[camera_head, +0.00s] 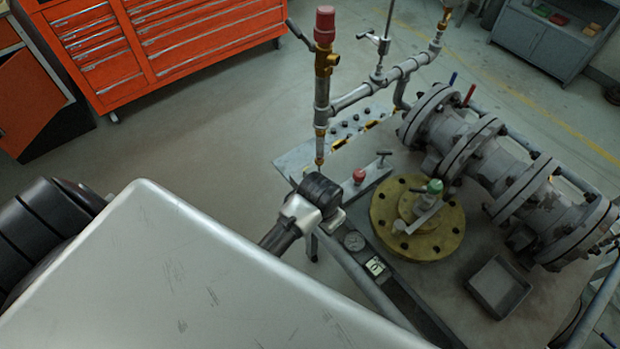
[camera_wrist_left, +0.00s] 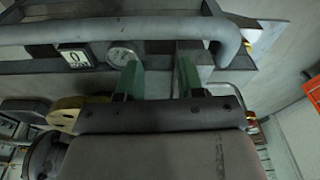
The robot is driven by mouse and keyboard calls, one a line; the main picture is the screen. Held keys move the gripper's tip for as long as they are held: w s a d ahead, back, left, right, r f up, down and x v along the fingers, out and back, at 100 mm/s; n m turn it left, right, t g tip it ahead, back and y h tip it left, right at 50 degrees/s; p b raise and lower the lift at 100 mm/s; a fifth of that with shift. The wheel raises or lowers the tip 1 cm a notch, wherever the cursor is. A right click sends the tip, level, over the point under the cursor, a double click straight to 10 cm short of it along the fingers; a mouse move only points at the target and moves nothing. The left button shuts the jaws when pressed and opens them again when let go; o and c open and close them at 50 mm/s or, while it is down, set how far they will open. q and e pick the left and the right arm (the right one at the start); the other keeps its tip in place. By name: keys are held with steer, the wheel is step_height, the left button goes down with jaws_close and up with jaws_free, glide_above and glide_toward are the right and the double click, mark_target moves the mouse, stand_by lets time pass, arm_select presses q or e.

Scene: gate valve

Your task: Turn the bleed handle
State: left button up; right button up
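I cannot tell for certain which part is the bleed handle. Candidates in the head view are a small dark T-handle (camera_head: 384,154) on the grey bracket, a lever (camera_head: 299,34) beside the red-capped brass valve (camera_head: 325,40), and a T-handle (camera_head: 372,39) on the upper pipe. My left gripper comes in from the left at the stand's near edge; its fingers are hidden in the head view. In the left wrist view, its two green fingers (camera_wrist_left: 158,78) are apart with nothing between them, facing a grey rail (camera_wrist_left: 110,32) and a gauge (camera_wrist_left: 121,54). My right gripper is not in view.
A red knob (camera_head: 359,176) and a brass flange (camera_head: 447,243) with a green-topped fitting (camera_head: 435,187) sit near my left wrist. Large flanged pipework (camera_head: 480,145) stands behind. An empty grey tray (camera_head: 498,287) is at right. An orange tool cabinet (camera_head: 170,45) stands at the back.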

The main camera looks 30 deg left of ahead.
arm_select(q)
steer(key=s+f, duration=0.5)
steer(key=f, duration=0.3)
steer(key=shift+a+f+b, duration=0.25)
steer(key=shift+f+b, duration=0.05)
steer(key=shift+f, duration=0.1)
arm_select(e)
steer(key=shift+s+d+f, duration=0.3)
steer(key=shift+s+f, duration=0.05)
arm_select(q)
steer(key=shift+s, duration=0.1)
steer(key=shift+o, duration=0.4)
